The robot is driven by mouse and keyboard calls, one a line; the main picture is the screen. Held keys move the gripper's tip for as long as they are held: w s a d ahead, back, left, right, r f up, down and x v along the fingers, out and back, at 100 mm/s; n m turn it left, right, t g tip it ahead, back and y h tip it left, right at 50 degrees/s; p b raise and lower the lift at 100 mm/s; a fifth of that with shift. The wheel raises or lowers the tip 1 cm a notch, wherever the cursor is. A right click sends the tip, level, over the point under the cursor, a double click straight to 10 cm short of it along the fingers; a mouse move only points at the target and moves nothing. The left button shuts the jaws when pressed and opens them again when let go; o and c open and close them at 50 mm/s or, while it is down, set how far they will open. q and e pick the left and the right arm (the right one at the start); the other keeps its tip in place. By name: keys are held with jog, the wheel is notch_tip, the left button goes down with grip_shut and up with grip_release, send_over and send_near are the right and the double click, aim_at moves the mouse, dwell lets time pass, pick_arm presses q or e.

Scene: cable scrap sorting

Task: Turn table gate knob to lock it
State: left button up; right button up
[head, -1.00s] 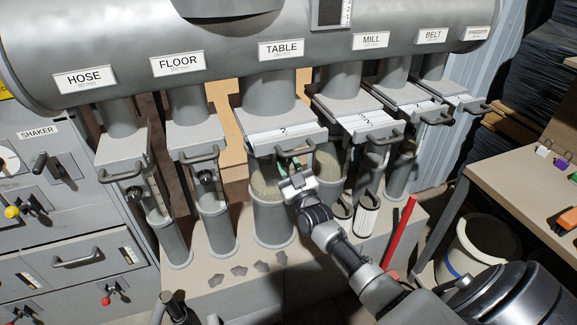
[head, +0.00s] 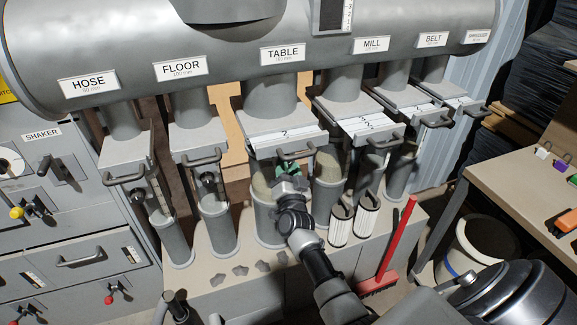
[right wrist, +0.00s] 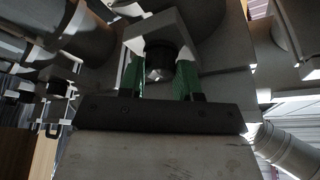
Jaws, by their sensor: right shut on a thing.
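The table gate (head: 284,141) is a grey slide plate under the pipe with the TABLE label (head: 282,54). A bar handle (head: 281,154) runs along its front edge. My right gripper (head: 289,168) is just below that handle, with green finger pads. In the right wrist view its two green fingers (right wrist: 161,80) stand on either side of a dark round knob with a shiny end (right wrist: 159,66), under a grey bracket (right wrist: 166,32). The fingers are closed on the knob. In the head view the gripper hides the knob, so its turn angle cannot be read. My left gripper does not show.
The floor gate (head: 199,143) is to the left and the mill gate (head: 359,124) to the right, both with handles close by. Clear tubes stand below. Two pleated filters (head: 366,214) and a red-handled brush (head: 396,245) are right of my arm.

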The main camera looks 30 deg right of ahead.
jog(key=shift+a+r+m+g+h+p, duration=0.1)
jog(key=shift+m+g+h+p, duration=0.15)
jog(key=shift+m+g+p, duration=0.95)
jog(key=shift+f+m+g+h+p, duration=0.1)
jog(key=shift+m+h+p, duration=0.15)
jog(key=shift+m, duration=1.8)
jog(key=shift+a+r+m+g+h+p, duration=0.15)
jog(key=shift+m+g+p, duration=0.5)
jog(key=shift+m, duration=1)
jog(key=shift+d, duration=0.1)
jog(key=o, duration=0.9)
jog(key=shift+o, duration=0.2)
